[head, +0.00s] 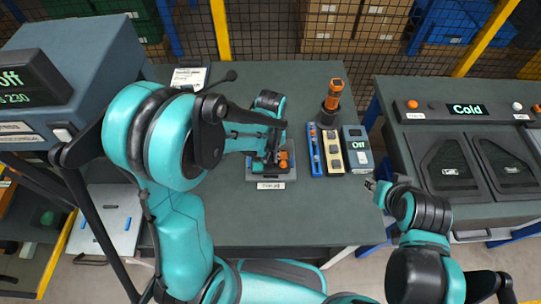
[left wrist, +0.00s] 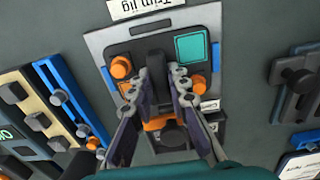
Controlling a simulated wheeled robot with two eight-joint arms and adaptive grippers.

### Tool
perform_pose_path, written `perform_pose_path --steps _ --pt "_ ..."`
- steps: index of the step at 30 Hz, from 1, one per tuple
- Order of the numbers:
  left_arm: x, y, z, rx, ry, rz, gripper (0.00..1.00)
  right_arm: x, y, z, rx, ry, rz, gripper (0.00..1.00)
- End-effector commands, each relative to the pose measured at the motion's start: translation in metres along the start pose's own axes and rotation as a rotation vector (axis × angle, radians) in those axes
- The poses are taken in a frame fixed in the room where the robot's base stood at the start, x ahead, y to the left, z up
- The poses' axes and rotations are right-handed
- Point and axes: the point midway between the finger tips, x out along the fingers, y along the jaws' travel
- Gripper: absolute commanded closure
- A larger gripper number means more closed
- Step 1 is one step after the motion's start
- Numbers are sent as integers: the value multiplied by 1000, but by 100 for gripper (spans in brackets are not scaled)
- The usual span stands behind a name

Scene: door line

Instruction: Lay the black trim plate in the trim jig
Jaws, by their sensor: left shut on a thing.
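I cannot tell whether the plate rests flat in the jig. In the head view my left gripper (head: 267,150) partly hides the jig. My right gripper (head: 376,187) is by the table's right edge; its jaws are too small to judge.
Right of the jig are a blue strip (head: 314,150), a beige strip (head: 333,150), a grey box reading Off (head: 357,150) and an orange-and-black tool (head: 332,100). A machine reading Cold (head: 460,150) stands at right. The front of the table is clear.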

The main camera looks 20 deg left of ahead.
Motion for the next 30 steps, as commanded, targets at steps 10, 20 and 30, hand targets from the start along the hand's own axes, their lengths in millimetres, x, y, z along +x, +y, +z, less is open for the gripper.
perform_pose_path --steps 10,20,30 --pt "3 0 0 0 0 0 63 3 0 2 0 0 0 66" --pt "-7 0 0 0 0 0 63 -3 0 -2 0 0 0 66" --pt "-81 0 0 0 0 0 63 -22 0 -16 0 0 0 66"
